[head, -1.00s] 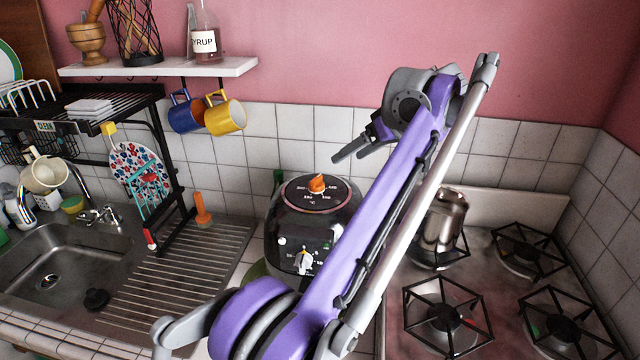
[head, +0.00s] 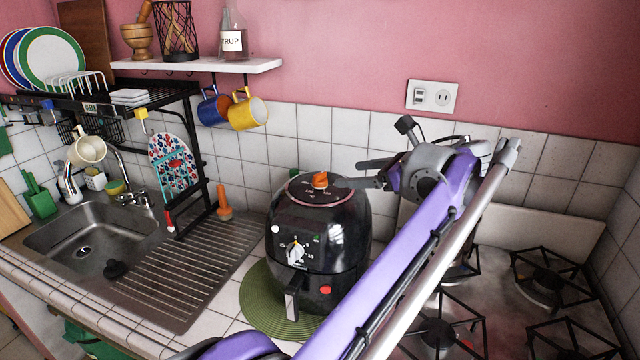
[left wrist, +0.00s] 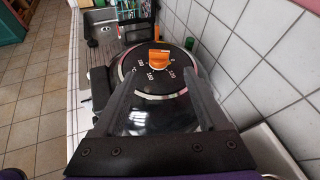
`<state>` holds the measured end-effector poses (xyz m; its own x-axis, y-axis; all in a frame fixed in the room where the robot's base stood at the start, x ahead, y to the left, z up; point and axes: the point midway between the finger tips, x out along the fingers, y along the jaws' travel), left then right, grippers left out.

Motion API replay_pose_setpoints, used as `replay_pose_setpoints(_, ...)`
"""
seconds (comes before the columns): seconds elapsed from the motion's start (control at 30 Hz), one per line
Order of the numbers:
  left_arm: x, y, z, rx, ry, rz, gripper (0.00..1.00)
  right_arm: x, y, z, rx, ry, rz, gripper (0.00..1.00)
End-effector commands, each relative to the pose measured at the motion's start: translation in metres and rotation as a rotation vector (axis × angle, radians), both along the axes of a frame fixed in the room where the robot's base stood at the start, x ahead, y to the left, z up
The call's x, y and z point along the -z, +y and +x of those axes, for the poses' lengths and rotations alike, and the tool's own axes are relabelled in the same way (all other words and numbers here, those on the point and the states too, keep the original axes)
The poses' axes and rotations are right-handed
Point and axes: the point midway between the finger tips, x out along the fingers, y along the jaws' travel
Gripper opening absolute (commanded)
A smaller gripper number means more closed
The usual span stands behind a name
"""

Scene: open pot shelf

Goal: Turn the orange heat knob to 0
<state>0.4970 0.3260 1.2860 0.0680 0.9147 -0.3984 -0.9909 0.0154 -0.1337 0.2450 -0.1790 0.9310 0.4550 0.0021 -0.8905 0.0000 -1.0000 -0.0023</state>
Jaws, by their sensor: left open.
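The orange heat knob (head: 320,180) sits on top of the black air fryer (head: 330,232), on a round dial with printed numbers. In the left wrist view the knob (left wrist: 159,58) lies just beyond the fingertips, roughly centred between them. My left gripper (head: 357,174) is open and empty, just right of the knob at about the height of the fryer's top. Its fingers point toward the knob, with no contact visible. In the left wrist view the open fingers of this gripper (left wrist: 158,73) reach over the near part of the dial. My right gripper is not in view.
A white timer knob (head: 295,250) is on the fryer's front, above its handle. The fryer stands on a green round mat (head: 255,300). A tiled wall (head: 350,130) is close behind. The sink (head: 90,240) is left, and stove burners (head: 545,285) are right, partly behind my arm.

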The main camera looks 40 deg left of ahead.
Motion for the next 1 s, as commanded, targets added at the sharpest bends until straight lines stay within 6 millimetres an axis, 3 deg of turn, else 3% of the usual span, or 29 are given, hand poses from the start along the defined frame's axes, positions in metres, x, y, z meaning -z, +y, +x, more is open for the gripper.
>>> replay_pose_setpoints(0.27,0.004,0.008,0.000,0.060,0.137,0.031,0.76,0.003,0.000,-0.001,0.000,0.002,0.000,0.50)
replay_pose_setpoints(0.7,0.034,0.080,0.005,0.058,0.134,0.030,0.76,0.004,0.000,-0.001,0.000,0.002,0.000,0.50)
replay_pose_setpoints(1.0,0.042,0.099,0.008,0.061,0.133,0.029,0.76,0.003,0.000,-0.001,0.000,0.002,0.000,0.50)
